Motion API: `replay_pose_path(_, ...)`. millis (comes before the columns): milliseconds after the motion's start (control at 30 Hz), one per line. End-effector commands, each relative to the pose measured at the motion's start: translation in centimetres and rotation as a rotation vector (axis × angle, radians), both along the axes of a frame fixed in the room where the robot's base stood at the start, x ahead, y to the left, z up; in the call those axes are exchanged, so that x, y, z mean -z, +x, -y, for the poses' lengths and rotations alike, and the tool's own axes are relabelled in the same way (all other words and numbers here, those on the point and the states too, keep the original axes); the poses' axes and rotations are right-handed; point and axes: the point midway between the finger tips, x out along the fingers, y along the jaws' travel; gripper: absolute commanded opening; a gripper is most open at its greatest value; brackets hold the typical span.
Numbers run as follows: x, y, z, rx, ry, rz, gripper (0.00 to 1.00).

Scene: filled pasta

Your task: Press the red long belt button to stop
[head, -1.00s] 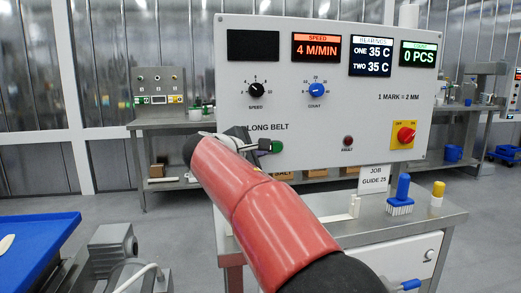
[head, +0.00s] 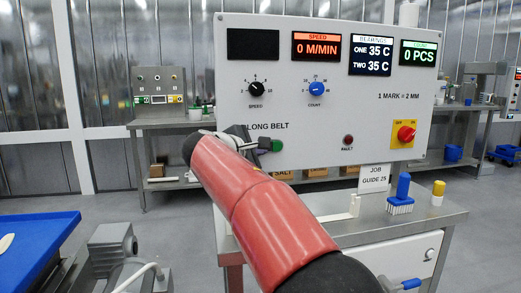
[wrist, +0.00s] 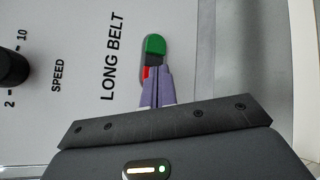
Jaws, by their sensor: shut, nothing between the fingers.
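The control panel (head: 330,110) stands upright in front of me. Its LONG BELT label shows left of the buttons. In the wrist view, the green button (wrist: 155,44) is in clear view just past my fingertips. The red button (wrist: 147,73) is mostly hidden by my fingers, with only a red strip showing at their left edge. My gripper (wrist: 157,71) is shut and empty, its tips over the red button; they look to be touching it. The head view also shows the green button (head: 277,146), while my arm hides the red one. The speed display (head: 317,46) reads 0 M/MIN.
The speed knob (head: 256,89), the count knob (head: 316,89) and a red-on-yellow rotary switch (head: 405,134) are on the same panel. A blue brush (head: 402,192) and a job guide card (head: 374,178) stand on the ledge below.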

Motion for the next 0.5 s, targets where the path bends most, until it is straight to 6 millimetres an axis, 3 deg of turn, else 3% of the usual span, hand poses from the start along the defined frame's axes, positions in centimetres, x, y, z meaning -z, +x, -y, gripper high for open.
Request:
replay_pose_path(200,0.17,-1.11,0.25,-0.001,0.001,0.001,0.00)
replay_pose_path(500,0.03,-1.24,0.32,0.000,0.000,0.000,0.00)
